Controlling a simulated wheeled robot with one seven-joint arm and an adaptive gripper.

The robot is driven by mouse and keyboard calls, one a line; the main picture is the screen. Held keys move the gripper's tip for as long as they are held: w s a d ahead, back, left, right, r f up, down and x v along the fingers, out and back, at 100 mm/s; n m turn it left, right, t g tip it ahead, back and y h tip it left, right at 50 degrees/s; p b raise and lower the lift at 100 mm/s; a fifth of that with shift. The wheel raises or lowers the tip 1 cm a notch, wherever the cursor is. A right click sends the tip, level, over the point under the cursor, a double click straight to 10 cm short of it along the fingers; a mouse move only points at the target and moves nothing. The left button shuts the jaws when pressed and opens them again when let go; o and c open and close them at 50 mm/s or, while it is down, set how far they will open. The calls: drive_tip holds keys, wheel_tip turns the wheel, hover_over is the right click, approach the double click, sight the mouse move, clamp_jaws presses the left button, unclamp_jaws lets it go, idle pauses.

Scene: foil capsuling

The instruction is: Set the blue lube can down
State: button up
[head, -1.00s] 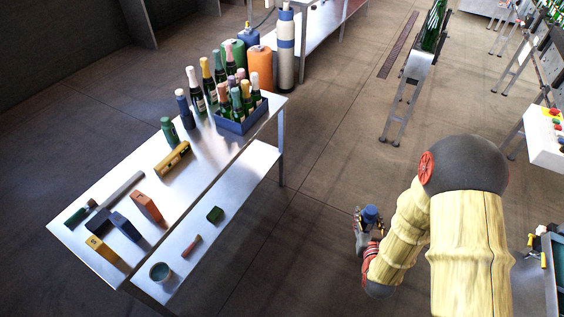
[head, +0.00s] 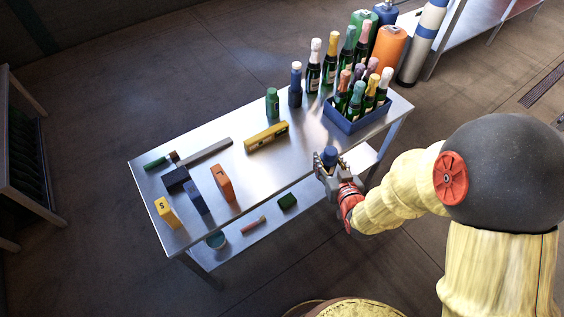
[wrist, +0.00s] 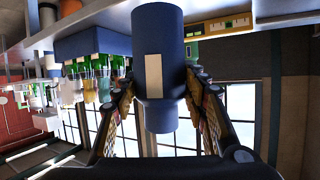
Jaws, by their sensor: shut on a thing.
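My gripper (head: 326,170) is shut on the blue lube can (head: 330,154). In the head view the can is upright at the front edge of the metal table (head: 240,122); whether it is over the top or just off the edge, I cannot tell. I see no contact with the table.
A blue crate of bottles (head: 352,124) stands right behind the can. A yellow box (head: 266,137), a green can (head: 272,102) and a dark blue bottle (head: 295,86) stand farther left and back. An orange block (head: 222,184) lies left. Bare tabletop shows between the yellow box and the crate.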

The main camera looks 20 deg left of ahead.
drive_tip(key=s+a+r+n+g+y+b, duration=0.1)
drive_tip(key=s+a+r+n+y, duration=0.15)
drive_tip(key=a, duration=0.35)
drive_tip(key=s+a+r+n+g+y+b, duration=0.1)
drive_tip(key=s+a+r, duration=0.15)
drive_tip(key=a, duration=0.25)
drive_tip(key=shift+h, duration=0.25)
drive_tip(key=shift+w+a+f+b, duration=0.9)
drive_tip(key=shift+w+a+f, duration=0.2)
drive_tip(key=shift+w+f, duration=0.95)
drive_tip(key=shift+w+a+f+b, duration=1)
drive_tip(key=shift+w+f, duration=0.8)
drive_tip(key=shift+f, duration=0.45)
drive_tip(key=shift+w+a+f+b, duration=0.8)
drive_tip(key=shift+w+a+f, duration=0.4)
drive_tip(key=shift+w+f, duration=0.85)
drive_tip(key=shift+s+f, duration=0.1)
drive_tip(key=shift+f, duration=0.1)
drive_tip(key=o, duration=1.2)
